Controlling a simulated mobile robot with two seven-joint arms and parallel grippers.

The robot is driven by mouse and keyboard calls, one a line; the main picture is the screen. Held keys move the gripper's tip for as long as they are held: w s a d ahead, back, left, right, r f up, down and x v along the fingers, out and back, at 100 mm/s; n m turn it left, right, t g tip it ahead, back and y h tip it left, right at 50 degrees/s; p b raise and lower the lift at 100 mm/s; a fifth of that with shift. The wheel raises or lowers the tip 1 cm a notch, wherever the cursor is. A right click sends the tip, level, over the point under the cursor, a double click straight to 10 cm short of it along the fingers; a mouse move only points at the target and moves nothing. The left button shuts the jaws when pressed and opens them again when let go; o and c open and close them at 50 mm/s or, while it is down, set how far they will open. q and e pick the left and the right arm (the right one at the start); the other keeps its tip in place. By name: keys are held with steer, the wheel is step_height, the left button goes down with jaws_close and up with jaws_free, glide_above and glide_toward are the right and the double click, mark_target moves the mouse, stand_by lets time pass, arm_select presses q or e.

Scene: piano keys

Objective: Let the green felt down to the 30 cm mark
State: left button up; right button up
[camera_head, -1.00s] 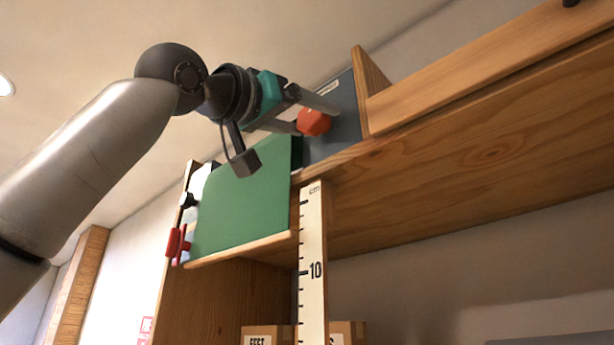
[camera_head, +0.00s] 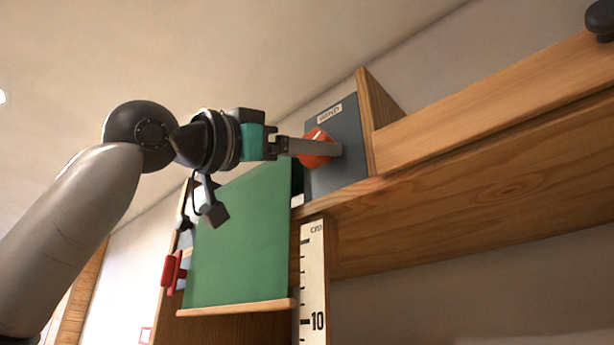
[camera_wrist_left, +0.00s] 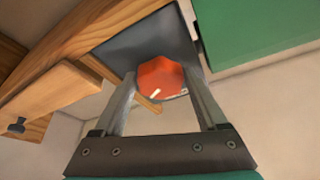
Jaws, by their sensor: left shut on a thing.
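The green felt (camera_head: 240,240) hangs as a flat sheet with a wooden bar (camera_head: 236,309) along its lower edge. Beside it is a white ruler strip (camera_head: 312,280) marked in cm; the bar's right end is a little above the 10 mark. The 30 mark is out of view. My left gripper (camera_head: 322,150) is shut on an orange faceted knob (camera_head: 318,158) in front of a dark grey labelled panel (camera_head: 345,125). The knob, with a white line, also shows between the fingers in the left wrist view (camera_wrist_left: 160,78). My right gripper is not in view.
A wooden shelf beam (camera_head: 480,165) runs to the right of the panel. A red handle-like part (camera_head: 172,272) sits at the felt's left edge. A dark knob (camera_head: 601,17) is at the top right.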

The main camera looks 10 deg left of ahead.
arm_select(q)
steer(key=shift+r+m+g+h, duration=0.1)
steer(key=shift+m+g+h, duration=0.4)
steer(key=shift+m, duration=1)
steer(key=shift+a+g, duration=0.1)
steer(key=shift+g, duration=0.3)
steer(key=o, duration=1.3)
steer(key=b+v, duration=0.5)
steer(key=v, duration=1)
steer(key=shift+s, duration=0.2)
